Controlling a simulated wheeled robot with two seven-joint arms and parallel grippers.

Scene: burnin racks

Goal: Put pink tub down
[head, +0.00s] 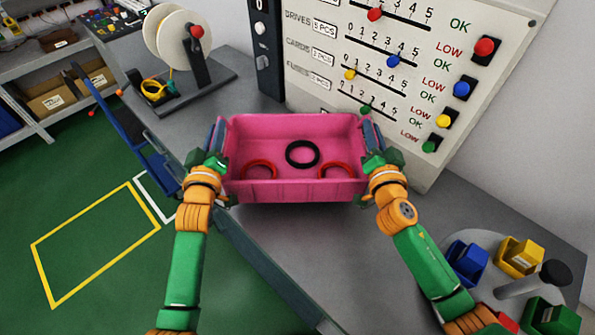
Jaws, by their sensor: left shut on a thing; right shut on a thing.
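The pink tub (290,190) is in the middle of the head view, over the grey workbench. It holds a black ring (302,143) and two red rings (262,165), one at each side of its front. My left gripper (215,150) is shut on the tub's left side wall. My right gripper (372,147) is shut on its right side wall. The tub looks about level. I cannot tell whether its underside touches the bench.
A white panel (425,90) with sliders and coloured knobs stands behind the tub. A reel stand (185,85) is at the back left. A carousel of coloured bins (515,290) is at the lower right. Bare grey bench (275,245) lies in front of the tub.

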